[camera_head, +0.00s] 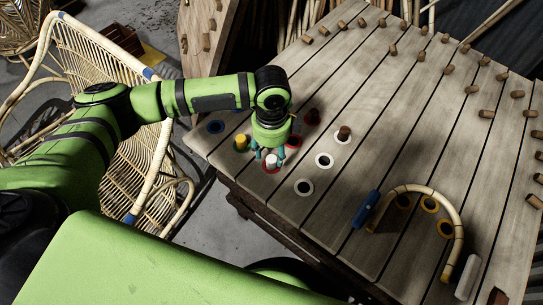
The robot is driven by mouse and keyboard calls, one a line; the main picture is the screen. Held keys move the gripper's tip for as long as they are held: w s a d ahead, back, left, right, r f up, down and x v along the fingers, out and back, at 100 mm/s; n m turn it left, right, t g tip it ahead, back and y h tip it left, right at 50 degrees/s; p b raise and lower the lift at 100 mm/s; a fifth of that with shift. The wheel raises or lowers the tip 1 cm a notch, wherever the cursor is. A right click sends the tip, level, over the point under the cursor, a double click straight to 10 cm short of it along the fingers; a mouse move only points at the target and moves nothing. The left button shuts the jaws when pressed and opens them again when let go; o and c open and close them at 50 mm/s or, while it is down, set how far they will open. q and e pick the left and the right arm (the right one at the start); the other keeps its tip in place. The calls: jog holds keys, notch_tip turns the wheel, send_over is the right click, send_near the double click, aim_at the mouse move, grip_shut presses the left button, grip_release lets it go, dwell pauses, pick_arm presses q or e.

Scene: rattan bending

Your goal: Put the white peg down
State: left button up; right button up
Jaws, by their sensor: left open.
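The white peg (271,161) stands upright at a red ring (270,169) near the left front edge of the slatted wooden table (388,110). My left gripper (268,155) points down over the white peg, with its teal fingers open on either side of it. I cannot tell whether the fingers touch the peg. My right gripper is not in view.
A yellow peg (241,141) and a dark brown peg (344,132) stand nearby. Several wooden pegs stud the table. A rattan chair (150,165) stands left.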

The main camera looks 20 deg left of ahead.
aim_at(272, 159)
pick_arm(q)
notch_tip(272, 159, up, 8)
dwell(0.7)
